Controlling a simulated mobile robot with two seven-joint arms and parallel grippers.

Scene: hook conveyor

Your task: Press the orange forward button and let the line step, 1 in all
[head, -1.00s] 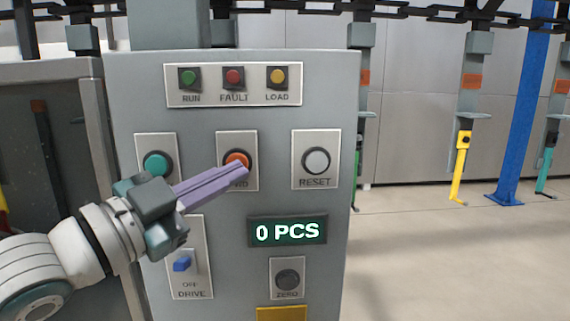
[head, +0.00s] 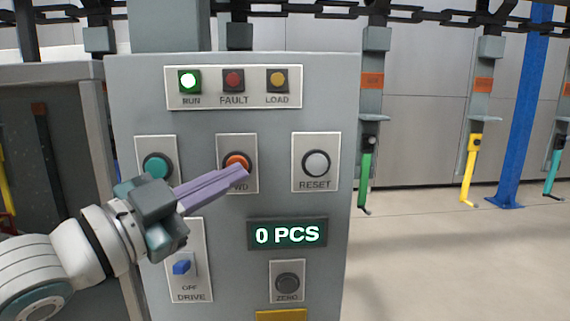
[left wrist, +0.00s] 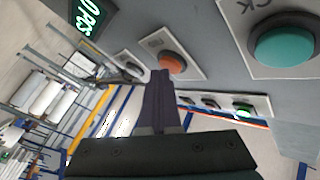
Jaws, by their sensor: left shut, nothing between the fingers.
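The orange forward button (head: 237,162) sits in the middle of the grey control panel (head: 225,115). Its label is partly hidden behind my left gripper (head: 246,172). The gripper is shut and empty, with its purple fingers pointing at the button's lower edge. In the left wrist view the orange button (left wrist: 172,62) shows just beyond the fingertips (left wrist: 161,74); I cannot tell whether they touch it. The green RUN lamp (head: 190,81) is lit. FAULT (head: 234,80) and LOAD (head: 277,80) look dark. The display (head: 287,234) reads 0 PCS. My right gripper is not in view.
A teal button (head: 157,166) is left of the orange one, and a white RESET button (head: 316,163) is right. A blue DRIVE switch (head: 182,267) and ZERO button (head: 287,282) are below. Hangers with green (head: 366,178) and yellow (head: 470,168) tools hang at the right.

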